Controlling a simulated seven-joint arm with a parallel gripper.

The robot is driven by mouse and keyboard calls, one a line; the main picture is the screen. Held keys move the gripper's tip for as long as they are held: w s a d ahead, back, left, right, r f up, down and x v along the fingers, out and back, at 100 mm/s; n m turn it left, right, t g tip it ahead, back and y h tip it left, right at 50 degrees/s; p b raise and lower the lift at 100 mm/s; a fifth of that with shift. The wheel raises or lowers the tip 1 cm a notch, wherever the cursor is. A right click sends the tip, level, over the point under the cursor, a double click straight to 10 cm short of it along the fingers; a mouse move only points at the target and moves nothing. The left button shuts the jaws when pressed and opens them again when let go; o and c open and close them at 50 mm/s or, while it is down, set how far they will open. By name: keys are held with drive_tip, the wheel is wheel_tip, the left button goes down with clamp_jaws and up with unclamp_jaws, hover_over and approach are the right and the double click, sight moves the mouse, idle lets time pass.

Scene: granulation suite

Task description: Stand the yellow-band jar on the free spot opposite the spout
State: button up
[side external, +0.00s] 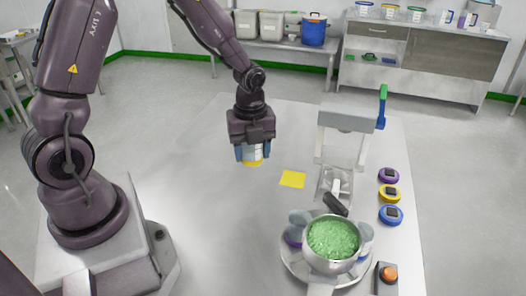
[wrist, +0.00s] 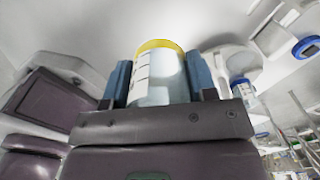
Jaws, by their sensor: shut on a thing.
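The yellow-band jar (side external: 254,153) is white with a label and hangs in my gripper (side external: 253,152), its yellow end downward, above the table. In the wrist view the jar (wrist: 160,88) sits upright between the blue fingers, with its yellow rim outermost. My gripper is shut on it. A round pale tray (side external: 293,268) stands at the front right, with a bowl of green granules (side external: 333,238) over it. Jars (side external: 293,237) stand around the bowl. A dark-tipped piece (side external: 336,204) slants beside the bowl; I cannot tell if it is the spout. The free spot is not clearly visible.
A yellow square (side external: 292,179) lies on the table between my gripper and a metal frame (side external: 347,119). Purple, yellow and blue discs (side external: 390,194) line the right edge. An orange-button box (side external: 387,274) stands at front right. The table's middle is clear.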

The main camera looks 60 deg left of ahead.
drive_tip(key=shift+n, duration=0.3)
drive_tip(key=r, duration=0.4)
drive_tip(key=shift+w+d+r, duration=0.15)
drive_tip(key=shift+d+r, duration=0.05)
drive_tip(key=shift+r, duration=0.1)
drive_tip(key=w+d+n, duration=0.5)
drive_tip(key=d+n, duration=0.3)
drive_tip(key=n, duration=0.4)
drive_tip(key=w+d+n, duration=0.6)
drive_tip(key=d+n, duration=0.2)
drive_tip(key=n, duration=0.3)
drive_tip(key=shift+a+f, duration=0.15)
drive_tip(key=shift+f, duration=6.5)
drive_tip(key=shift+f, duration=0.9)
